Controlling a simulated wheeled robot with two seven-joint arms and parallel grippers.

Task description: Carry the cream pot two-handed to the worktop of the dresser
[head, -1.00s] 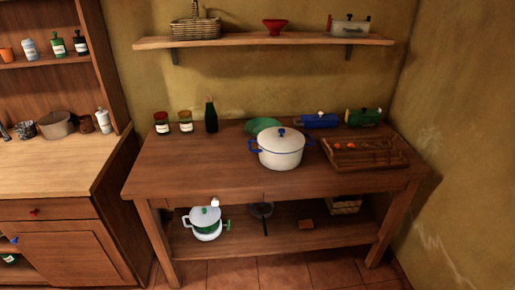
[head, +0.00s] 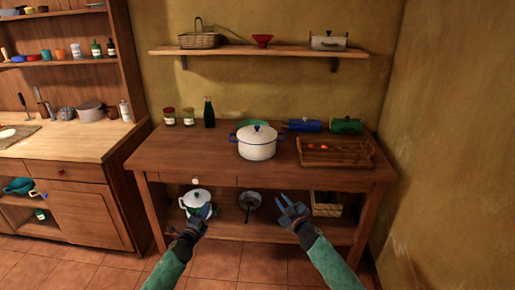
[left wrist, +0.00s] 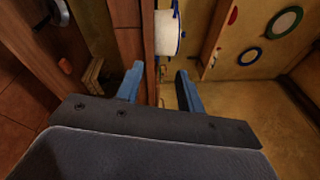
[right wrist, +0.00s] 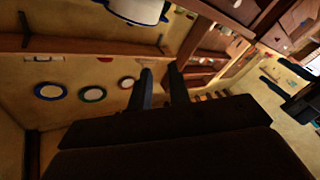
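The cream pot (head: 257,149) with blue side handles and a blue lid knob stands upright on the wooden table, lid on. It also shows at the top of the left wrist view (left wrist: 167,34) and the right wrist view (right wrist: 137,10). The dresser's light worktop (head: 75,143) is at the left in the head view. My left gripper (head: 207,210) is open and empty, below and left of the pot, in front of the table. My right gripper (head: 288,203) is open and empty, below and right of it. Neither touches the pot.
The wooden table (head: 190,155) also bears jars, a dark bottle (head: 209,113), a green bowl, blue and green canisters and a wooden tray (head: 330,160). A white pot (head: 193,199) and a pan stand on its lower shelf. The dresser worktop's front right is clear.

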